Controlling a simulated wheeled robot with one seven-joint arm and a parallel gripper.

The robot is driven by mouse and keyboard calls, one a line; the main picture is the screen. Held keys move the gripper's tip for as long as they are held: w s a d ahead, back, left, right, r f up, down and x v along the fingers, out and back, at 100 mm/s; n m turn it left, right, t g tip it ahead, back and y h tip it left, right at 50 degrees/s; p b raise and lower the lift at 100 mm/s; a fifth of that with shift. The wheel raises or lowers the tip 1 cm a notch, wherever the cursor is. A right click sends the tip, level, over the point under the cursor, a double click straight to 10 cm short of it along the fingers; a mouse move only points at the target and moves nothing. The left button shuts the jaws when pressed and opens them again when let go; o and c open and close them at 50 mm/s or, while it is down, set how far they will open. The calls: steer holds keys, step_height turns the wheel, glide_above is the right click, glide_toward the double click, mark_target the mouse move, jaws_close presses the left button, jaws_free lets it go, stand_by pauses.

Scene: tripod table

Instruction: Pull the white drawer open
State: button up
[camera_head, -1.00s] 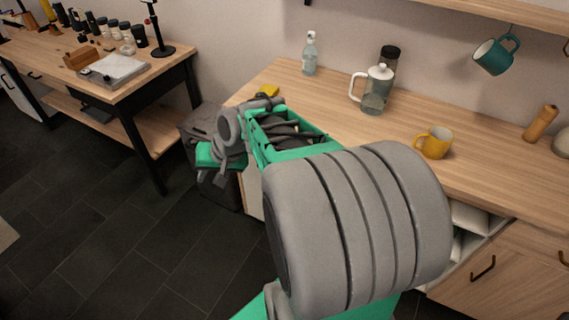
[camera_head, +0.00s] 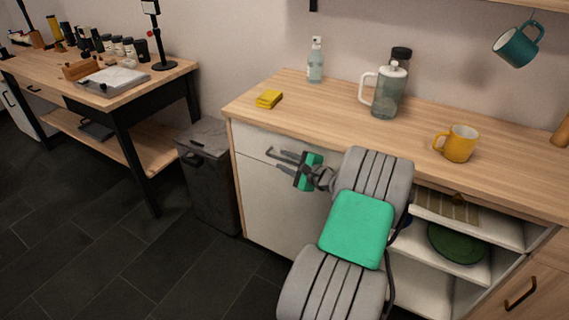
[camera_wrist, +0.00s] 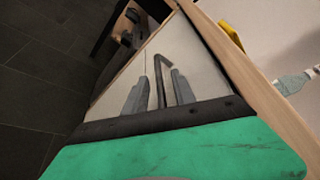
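The white drawer (camera_head: 251,137) is at the top of the cabinet's left part, under the wooden countertop, and looks shut. In the wrist view its pale front (camera_wrist: 197,68) runs beside the countertop edge. Its dark bar handle (camera_wrist: 161,78) shows in the wrist view between my two fingers. My gripper (camera_head: 277,159) is in front of the drawer, with its fingers pointing at the front. In the wrist view my gripper (camera_wrist: 160,92) is open, its fingers apart on either side of the handle. I cannot tell whether either finger touches the handle.
On the countertop (camera_head: 340,112) stand a yellow sponge (camera_head: 268,98), a spray bottle (camera_head: 315,65), a pitcher (camera_head: 387,95) and a yellow mug (camera_head: 459,145). A dark bin (camera_head: 208,180) stands left of the cabinet. Open shelves (camera_head: 470,270) are to the right. The floor in front is clear.

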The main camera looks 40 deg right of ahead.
steer(key=shift+w, duration=0.2)
steer(key=shift+c, duration=0.5)
jaws_close()
steer(key=shift+a+f, duration=0.1)
stand_by(0.7)
